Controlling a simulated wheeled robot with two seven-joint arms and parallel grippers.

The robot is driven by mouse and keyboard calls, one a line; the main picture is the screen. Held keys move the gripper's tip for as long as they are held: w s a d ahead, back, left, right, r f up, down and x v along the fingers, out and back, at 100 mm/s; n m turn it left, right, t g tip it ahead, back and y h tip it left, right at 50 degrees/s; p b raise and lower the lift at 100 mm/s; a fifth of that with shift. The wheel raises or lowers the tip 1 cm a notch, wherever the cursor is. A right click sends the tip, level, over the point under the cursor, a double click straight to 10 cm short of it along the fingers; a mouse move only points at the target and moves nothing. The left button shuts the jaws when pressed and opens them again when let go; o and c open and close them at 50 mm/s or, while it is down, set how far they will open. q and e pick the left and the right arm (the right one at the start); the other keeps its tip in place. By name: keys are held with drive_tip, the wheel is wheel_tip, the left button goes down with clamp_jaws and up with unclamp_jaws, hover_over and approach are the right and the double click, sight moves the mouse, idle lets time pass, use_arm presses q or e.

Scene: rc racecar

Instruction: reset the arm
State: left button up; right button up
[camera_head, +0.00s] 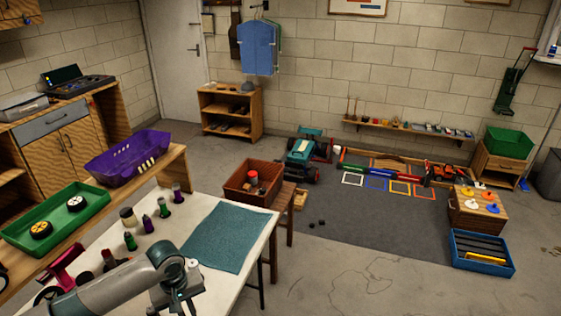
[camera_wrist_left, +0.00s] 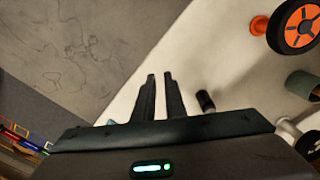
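My left arm (camera_head: 110,290) reaches in from the lower left in the head view, over the white worktable. Its gripper (camera_head: 185,295) hangs over the table's front part, near the near edge of the teal mat (camera_head: 225,238). In the left wrist view the two dark fingers (camera_wrist_left: 160,76) stand a small gap apart with nothing between them. Pale tabletop and grey floor show beyond the fingertips. My right arm and gripper are not in view.
Several small bottles (camera_head: 147,223) stand on the white table (camera_head: 200,213), left of the mat. A pink-red object (camera_head: 65,270) lies near my arm. In the left wrist view a wheel with an orange hub (camera_wrist_left: 298,24) and a small black cylinder (camera_wrist_left: 206,100) are right of the fingers.

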use_arm(q)
drive_tip(key=s+d+f+m+t+h, duration=0.25)
drive_tip(key=s+d+m, duration=0.35)
drive_tip(key=s+d, duration=0.75)
drive_tip(key=s+a+r+m+y, duration=0.25)
drive_tip(key=s+a, duration=0.75)
drive_tip(key=s, duration=0.6)
wheel_tip(320, 180, down, 35)
drive_tip(key=s+b, duration=0.1)
drive_tip(key=b, duration=0.6)
drive_tip(key=s+a+f+g+b, duration=0.1)
drive_tip(key=s+a+f+b, duration=0.1)
drive_tip(key=s+f, duration=0.7)
drive_tip(key=s+a+f+b, duration=0.1)
drive_tip(key=s+f+b, duration=0.3)
drive_tip(key=s+f, duration=0.5)
wheel_tip(320, 180, down, 6)
drive_tip(key=shift+s+a+f+g, duration=0.1)
drive_tip(key=shift+s+a+g, duration=0.05)
drive_tip(key=shift+a+g, duration=0.2)
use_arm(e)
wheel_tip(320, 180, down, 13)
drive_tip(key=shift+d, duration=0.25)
